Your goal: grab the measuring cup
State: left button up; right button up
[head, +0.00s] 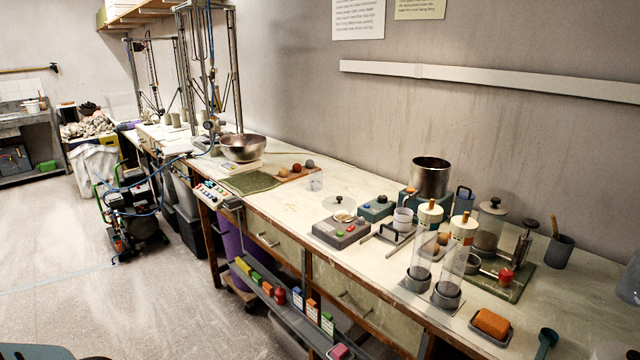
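A small clear cup (316,183) with faint marks stands on the long workbench (285,207), in front of a board with coloured balls. It looks like the measuring cup, but it is too small to be sure. A white cup (403,220) also stands further right, in a dark holder. Neither of my grippers can be made out in the head view.
A scale-like device (341,230) with a dish, a steel pot (430,176), clear cylinders (420,270) and a sponge (491,322) in a tray crowd the bench's right part. A steel bowl (243,148) stands further back. Open floor (150,300) lies left of the bench.

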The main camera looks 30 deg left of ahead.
aim_at(315, 177)
jog(key=i+j+z, duration=0.25)
jog(key=j+z, duration=0.25)
jog(key=j, duration=1.35)
jog(key=k+j+z, duration=0.1)
jog(key=j+z, duration=0.4)
jog(key=j, duration=1.3)
